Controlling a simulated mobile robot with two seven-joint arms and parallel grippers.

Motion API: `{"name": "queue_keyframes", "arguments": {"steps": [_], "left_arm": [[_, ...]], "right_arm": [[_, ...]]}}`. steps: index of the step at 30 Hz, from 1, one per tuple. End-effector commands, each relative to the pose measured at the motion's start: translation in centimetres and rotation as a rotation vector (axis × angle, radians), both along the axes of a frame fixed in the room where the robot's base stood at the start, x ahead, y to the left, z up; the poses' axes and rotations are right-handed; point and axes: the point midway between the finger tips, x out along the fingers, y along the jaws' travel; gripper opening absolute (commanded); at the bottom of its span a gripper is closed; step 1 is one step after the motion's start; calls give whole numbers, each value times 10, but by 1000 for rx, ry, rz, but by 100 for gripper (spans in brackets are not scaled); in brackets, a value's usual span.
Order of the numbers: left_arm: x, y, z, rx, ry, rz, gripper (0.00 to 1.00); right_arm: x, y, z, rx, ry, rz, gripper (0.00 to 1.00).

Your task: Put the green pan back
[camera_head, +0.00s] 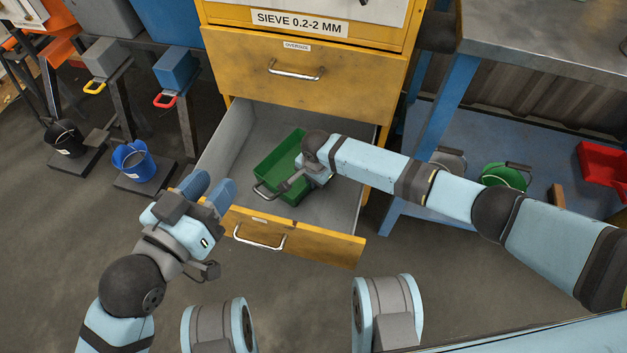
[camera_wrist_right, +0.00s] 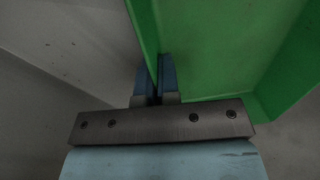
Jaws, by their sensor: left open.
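The green pan (camera_head: 277,158) lies inside the open lower drawer (camera_head: 222,150) of the yellow sieve cabinet, its grey handle toward the drawer front. My right gripper (camera_head: 298,178) reaches into the drawer at the pan's right side, and its fingers are mostly hidden in the head view. In the right wrist view the right fingers (camera_wrist_right: 155,78) are close together on the thin wall of the green pan (camera_wrist_right: 215,45). My left gripper (camera_head: 209,190) is open and empty, left of the drawer front.
The drawer front with its metal handle (camera_head: 259,240) stands out over the floor. A workbench (camera_head: 545,45) is at right, with a round green pan (camera_head: 503,177) and a red tray (camera_head: 603,163) on its lower shelf. Blue (camera_head: 134,160) and black (camera_head: 65,139) buckets stand at left.

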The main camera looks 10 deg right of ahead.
Motion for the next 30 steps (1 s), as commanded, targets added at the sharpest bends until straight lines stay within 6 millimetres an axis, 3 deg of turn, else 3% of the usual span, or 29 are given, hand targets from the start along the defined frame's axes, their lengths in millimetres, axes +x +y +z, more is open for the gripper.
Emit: {"name": "queue_keyframes", "arguments": {"steps": [5, 6, 9, 18, 25, 30], "left_arm": [[0, 0, 1, -3, 3, 0, 43], [-1, 0, 0, -3, 4, 0, 43], [-1, 0, 0, -3, 4, 0, 43], [-1, 0, -1, -2, 4, 0, 43], [-3, -2, 23, -46, 10, 12, 43], [-4, 1, 53, -106, -79, 48, 43]], "right_arm": [[0, 1, -3, 1, 1, -1, 0], [0, 0, -3, 1, 1, 0, 12], [0, 0, -3, 0, 1, 0, 28], [0, 0, 0, -1, -1, 1, 28], [-2, -1, 42, 1, 0, 0, 28], [-4, -3, 79, 2, 1, -1, 28]]}}
